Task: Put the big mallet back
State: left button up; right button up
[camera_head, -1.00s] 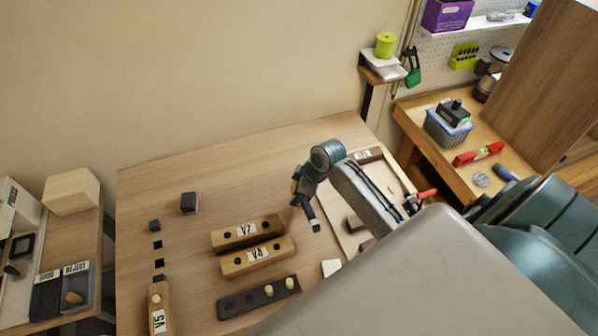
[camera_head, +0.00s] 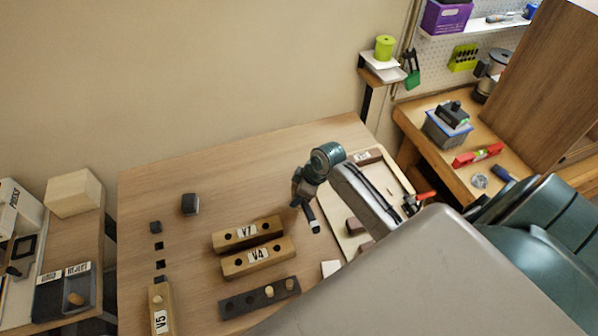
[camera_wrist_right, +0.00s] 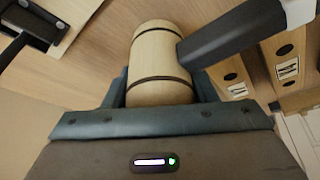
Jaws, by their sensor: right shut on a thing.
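My right gripper (camera_wrist_right: 160,95) is shut on the big mallet. In the right wrist view the mallet's pale wooden head (camera_wrist_right: 158,50), a cylinder with two dark bands, sits between the teal fingers. A dark bar, seemingly its handle (camera_wrist_right: 235,32), runs from the head to the upper right and ends in a light grey tip. In the head view my right gripper (camera_head: 301,198) is over the bench, right of the wooden blocks. The dark handle (camera_head: 310,214) points down there, and the head is mostly hidden. My left gripper is not in view.
Wooden blocks V7 (camera_head: 238,238) and V4 (camera_head: 248,262), a dark block with pegs (camera_head: 235,305) and block V5 (camera_head: 160,292) lie on the bench (camera_head: 150,195). A pale tray (camera_head: 355,235) lies behind my right arm. The bench's back is mostly clear.

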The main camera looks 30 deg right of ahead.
jog(key=shift+f, duration=1.9)
dwell(2.4)
jog(key=o, duration=1.5)
jog(key=shift+r, duration=0.1)
jog(key=shift+v, duration=3.4)
